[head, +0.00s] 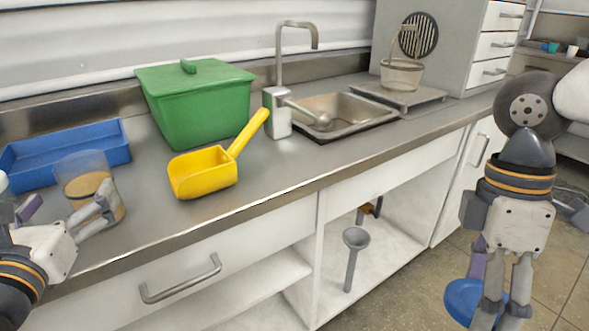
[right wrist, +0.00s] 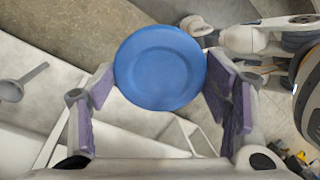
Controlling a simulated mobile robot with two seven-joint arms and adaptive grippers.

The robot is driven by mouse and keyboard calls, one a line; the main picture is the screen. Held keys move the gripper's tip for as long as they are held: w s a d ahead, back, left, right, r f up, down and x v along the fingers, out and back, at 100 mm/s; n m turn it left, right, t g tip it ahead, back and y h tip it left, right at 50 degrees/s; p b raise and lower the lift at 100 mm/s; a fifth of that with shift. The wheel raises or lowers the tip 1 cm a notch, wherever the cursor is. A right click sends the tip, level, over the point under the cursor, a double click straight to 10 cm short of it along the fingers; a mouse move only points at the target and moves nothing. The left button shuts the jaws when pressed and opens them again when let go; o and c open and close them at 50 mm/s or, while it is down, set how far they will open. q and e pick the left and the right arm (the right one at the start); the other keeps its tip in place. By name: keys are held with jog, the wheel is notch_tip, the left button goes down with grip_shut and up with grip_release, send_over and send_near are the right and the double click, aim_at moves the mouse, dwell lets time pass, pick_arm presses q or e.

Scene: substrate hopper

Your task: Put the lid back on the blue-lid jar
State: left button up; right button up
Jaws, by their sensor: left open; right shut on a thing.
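The jar (head: 82,163) is clear, holds a tan content and stands upright on the counter at the left. My left gripper (head: 68,210) is open at the jar, with one finger across the jar's front right side and the other to its left. I cannot tell whether it touches the jar. The jar's top shows no lid. My right gripper (head: 497,308) is shut on the round blue lid (head: 461,301), off the counter at the right, above the floor. In the right wrist view the lid (right wrist: 160,67) sits between the fingertips.
A blue tray (head: 110,145) lies behind the jar. A yellow scoop (head: 203,174) and a green lidded bin (head: 200,105) stand right of it. The counter's front edge is clear between the scoop and sink.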

pick_arm(q)
jog(key=shift+w+r, duration=0.15)
jog(key=shift+r, duration=0.05)
jog(key=w, duration=0.5)
jog(key=shift+w+a+r, duration=0.1)
jog(key=shift+a, duration=0.1)
pick_arm(e)
jog(key=shift+r, duration=0.3)
